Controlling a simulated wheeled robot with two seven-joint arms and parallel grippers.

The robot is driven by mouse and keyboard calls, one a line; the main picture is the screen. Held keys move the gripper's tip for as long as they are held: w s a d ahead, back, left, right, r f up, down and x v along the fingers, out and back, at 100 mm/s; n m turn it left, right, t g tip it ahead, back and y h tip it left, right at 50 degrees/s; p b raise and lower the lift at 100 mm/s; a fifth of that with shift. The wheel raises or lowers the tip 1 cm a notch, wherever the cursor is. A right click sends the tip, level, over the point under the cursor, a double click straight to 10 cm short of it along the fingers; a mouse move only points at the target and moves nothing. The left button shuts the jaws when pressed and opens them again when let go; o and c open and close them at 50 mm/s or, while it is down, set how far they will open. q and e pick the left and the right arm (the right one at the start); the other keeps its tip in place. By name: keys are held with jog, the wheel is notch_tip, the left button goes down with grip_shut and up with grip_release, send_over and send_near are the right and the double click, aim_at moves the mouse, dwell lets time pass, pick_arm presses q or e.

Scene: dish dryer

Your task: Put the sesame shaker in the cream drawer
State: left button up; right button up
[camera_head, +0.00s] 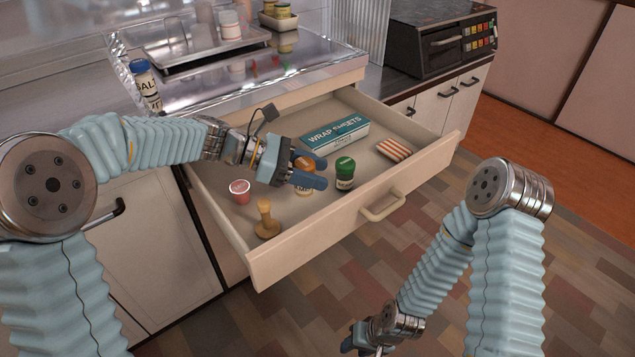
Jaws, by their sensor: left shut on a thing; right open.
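The cream drawer (413,168) is pulled open below the counter, with several things inside. My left gripper (313,172) is over the drawer's middle, shut on an orange-capped shaker (304,163), probably the sesame shaker. Its pale lower body shows below the fingers, and its label is too small to read. The fingers hide part of it, and I cannot tell whether its base touches the drawer floor. A green-capped shaker (345,168) stands upright just right of the fingertips. My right gripper (361,339) is open and low, in front of the drawer over the floor.
In the drawer are a wrap box (336,134), a striped packet (394,149), a pink cup (240,191) and a wooden stamp-shaped tool (266,220). A tray (207,47) and a black oven (440,40) are behind.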

pick_arm(q)
jog(key=shift+w+d+f, duration=0.25)
jog(key=shift+w+f, duration=0.1)
jog(key=shift+f, duration=0.2)
jog(key=shift+w+d+f, duration=0.25)
jog(key=shift+w+f, duration=0.1)
jog(key=shift+f, duration=1.7)
jog(key=o, duration=1.1)
jog(key=shift+f, duration=0.1)
jog(key=shift+c, duration=0.2)
jog(key=shift+r, duration=0.2)
jog(key=v, duration=1.2)
